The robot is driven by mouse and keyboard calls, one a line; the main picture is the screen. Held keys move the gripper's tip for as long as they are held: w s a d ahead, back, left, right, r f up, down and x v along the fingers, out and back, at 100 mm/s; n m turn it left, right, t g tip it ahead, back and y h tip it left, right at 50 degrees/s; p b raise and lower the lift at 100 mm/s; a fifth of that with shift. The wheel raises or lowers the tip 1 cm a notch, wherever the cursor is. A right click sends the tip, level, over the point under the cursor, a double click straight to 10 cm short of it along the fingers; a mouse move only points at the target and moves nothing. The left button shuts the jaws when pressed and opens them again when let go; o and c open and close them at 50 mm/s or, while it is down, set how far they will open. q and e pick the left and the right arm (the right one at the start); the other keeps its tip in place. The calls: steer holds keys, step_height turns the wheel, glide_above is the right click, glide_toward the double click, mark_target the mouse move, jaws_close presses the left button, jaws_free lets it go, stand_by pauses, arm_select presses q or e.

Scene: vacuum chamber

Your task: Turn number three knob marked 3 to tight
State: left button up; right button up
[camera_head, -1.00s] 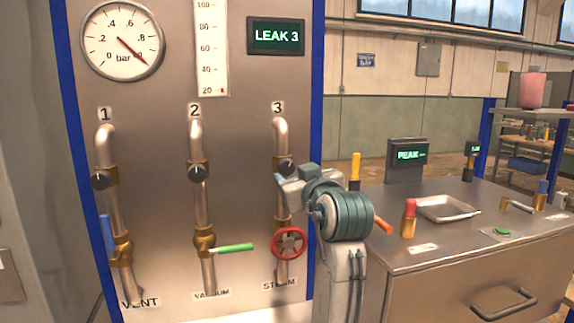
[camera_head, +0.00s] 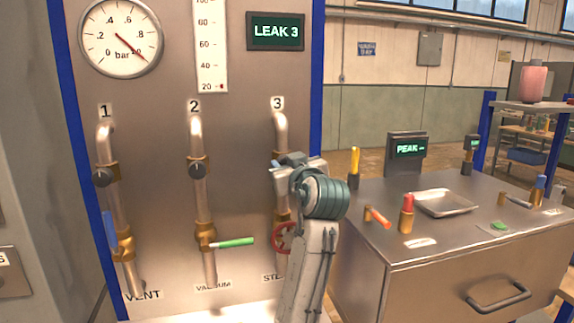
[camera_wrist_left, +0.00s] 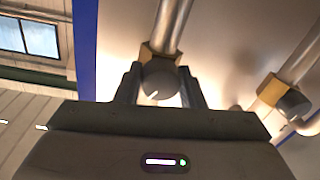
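The number 3 knob is a round dark-grey knob (camera_wrist_left: 160,82) with a white pointer line, on a brass fitting of a steel pipe, in the left wrist view. In the head view my left gripper (camera_head: 282,168) covers it, under the label 3 (camera_head: 277,103). In the left wrist view the two fingers stand on either side of the knob, apparently with narrow gaps, so the gripper looks open around it. The display (camera_head: 276,32) reads LEAK 3. My right gripper is not in view.
Knobs 1 (camera_head: 102,177) and 2 (camera_head: 197,171) sit on the pipes to the left. A red handwheel (camera_head: 280,238) is partly hidden behind my left arm. A green lever (camera_head: 236,242) sticks out under pipe 2. A metal bench (camera_head: 470,245) stands at right.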

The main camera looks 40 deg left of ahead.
arm_select(q)
steer(key=c, duration=0.3)
steer(key=shift+c, duration=0.2)
steer(key=shift+r+m+p, duration=0.1)
steer(key=shift+m+p, duration=0.4)
steer(key=shift+m, duration=1)
steer(key=o, duration=1)
steer(key=shift+c, duration=0.2)
